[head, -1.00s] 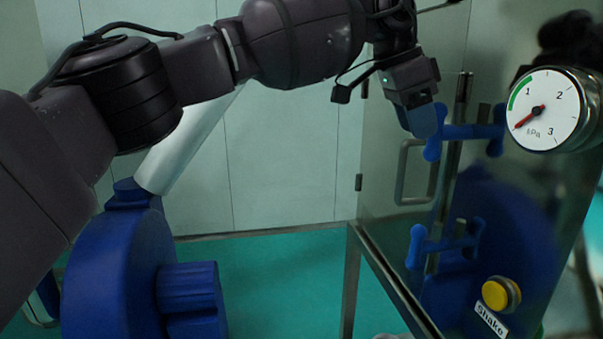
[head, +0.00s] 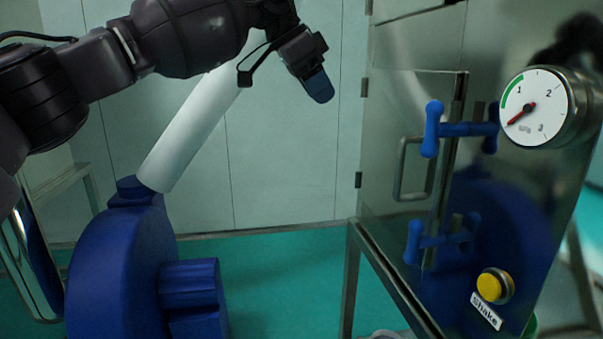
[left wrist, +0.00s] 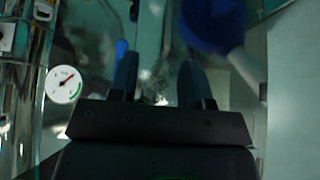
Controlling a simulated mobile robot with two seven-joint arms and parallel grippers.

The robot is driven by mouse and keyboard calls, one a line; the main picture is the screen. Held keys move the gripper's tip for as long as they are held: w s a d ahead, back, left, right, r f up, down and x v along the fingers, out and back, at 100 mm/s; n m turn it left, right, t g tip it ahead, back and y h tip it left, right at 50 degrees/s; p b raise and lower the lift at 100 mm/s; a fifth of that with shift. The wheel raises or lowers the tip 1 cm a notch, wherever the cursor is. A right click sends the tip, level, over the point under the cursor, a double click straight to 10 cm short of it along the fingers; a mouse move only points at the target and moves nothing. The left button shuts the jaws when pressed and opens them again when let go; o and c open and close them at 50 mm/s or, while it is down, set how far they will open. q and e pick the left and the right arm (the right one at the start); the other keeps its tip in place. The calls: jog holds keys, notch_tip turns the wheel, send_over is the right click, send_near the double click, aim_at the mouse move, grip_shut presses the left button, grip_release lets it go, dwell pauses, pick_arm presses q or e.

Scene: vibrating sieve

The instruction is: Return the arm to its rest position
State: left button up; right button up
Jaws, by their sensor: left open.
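My left gripper (head: 319,88) hangs at the end of my left arm in the upper middle of the head view. Its blue-tipped fingers point down and to the right, clear of the cabinet and touching nothing. In the left wrist view its two fingers (left wrist: 159,82) stand apart with nothing between them. My right gripper is not in either view.
The steel cabinet at right carries a blue upper latch (head: 462,129), a blue lower latch (head: 440,240), a door handle (head: 402,170), a pressure gauge (head: 537,107) and a yellow button (head: 490,286). A blue machine (head: 115,260) with a white tube (head: 195,135) stands at left.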

pick_arm(q)
notch_tip(320, 180, down, 20)
jog(key=a+f+m+g+h, duration=0.1)
jog(key=m+g+h, duration=0.15)
jog(key=h, duration=0.65)
jog(key=s+a+f+n+t, duration=0.3)
jog(key=a+f+t, duration=0.4)
jog(key=f, duration=0.2)
jog(key=s+a+f+n+t, duration=0.2)
jog(key=a+f+n+t, duration=0.2)
jog(key=a+f+t, duration=0.4)
jog(key=s+a+f+n+t+y, duration=0.2)
jog(key=s+a+f+n+y, duration=0.3)
jog(key=s+a+f+y, duration=0.75)
jog(key=s+a+f+g+y, duration=0.1)
jog(key=s+a+f+g, duration=0.1)
jog(key=s+a+f, duration=0.6)
jog(key=s+a+f+g+y, duration=0.25)
jog(key=s+a, duration=0.35)
jog(key=s, duration=0.4)
jog(key=w+d+f+n, duration=0.1)
jog(key=d+n, duration=0.5)
jog(key=d, duration=0.6)
jog(key=shift+w+f+t, duration=0.2)
jog(key=shift+f+t, duration=0.1)
jog(key=shift+f, duration=0.3)
jog(key=shift+d, duration=0.1)
